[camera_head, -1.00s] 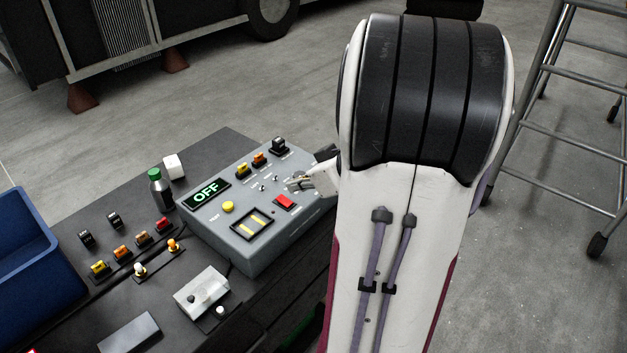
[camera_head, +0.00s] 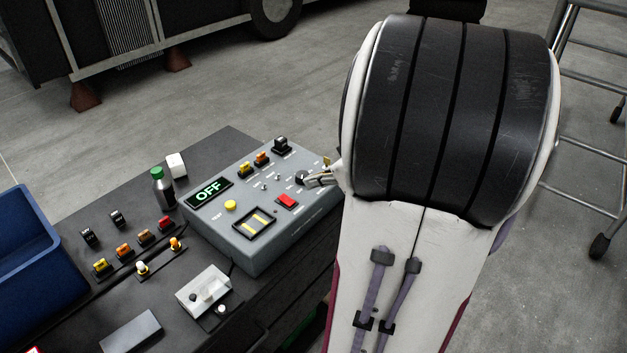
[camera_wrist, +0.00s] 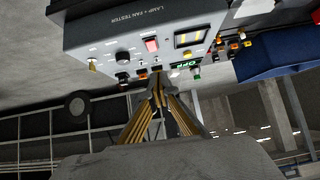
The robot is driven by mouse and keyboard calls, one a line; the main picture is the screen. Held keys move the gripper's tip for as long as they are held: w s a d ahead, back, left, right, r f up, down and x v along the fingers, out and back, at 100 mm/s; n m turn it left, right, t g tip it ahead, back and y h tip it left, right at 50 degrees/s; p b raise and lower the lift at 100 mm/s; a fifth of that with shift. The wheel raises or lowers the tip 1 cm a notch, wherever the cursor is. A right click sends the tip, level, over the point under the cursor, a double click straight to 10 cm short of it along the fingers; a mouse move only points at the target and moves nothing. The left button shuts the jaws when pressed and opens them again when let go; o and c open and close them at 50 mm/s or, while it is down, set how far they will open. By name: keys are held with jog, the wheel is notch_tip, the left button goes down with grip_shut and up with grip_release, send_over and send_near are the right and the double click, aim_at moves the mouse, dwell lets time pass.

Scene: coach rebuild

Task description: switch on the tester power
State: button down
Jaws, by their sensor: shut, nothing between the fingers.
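The tester (camera_head: 262,240) is a grey box on the dark bench; it also shows in the wrist view (camera_wrist: 95,25), lettered "LAMP-FAN TESTER". Its display (camera_head: 208,192) reads OFF in green. Its sloping panel carries a red rocker switch (camera_head: 287,201), a yellow button (camera_head: 230,205), a black knob (camera_head: 301,177) and small toggles (camera_head: 264,187). My gripper (camera_head: 310,181) is shut and empty by the panel's right side, near the knob. In the wrist view its fingertips (camera_wrist: 158,77) lie in front of the panel edge with the toggles. I cannot tell whether they touch anything.
A green-capped bottle (camera_head: 162,188) and a white block (camera_head: 176,165) stand left of the tester. A ladder (camera_head: 590,140) stands at right.

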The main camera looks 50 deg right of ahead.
jog(key=shift+w+d+r+t, duration=0.2)
jog(key=shift+w+d+t, duration=0.2)
jog(key=shift+w+d, duration=0.45)
jog(key=shift+d, duration=0.1)
send_over(289, 198)
jog(key=f, duration=0.7)
jog(key=shift+s, duration=0.2)
jog(key=shift+w+f, duration=0.2)
jog(key=shift+f, duration=1.3)
jog(key=shift+f, duration=0.1)
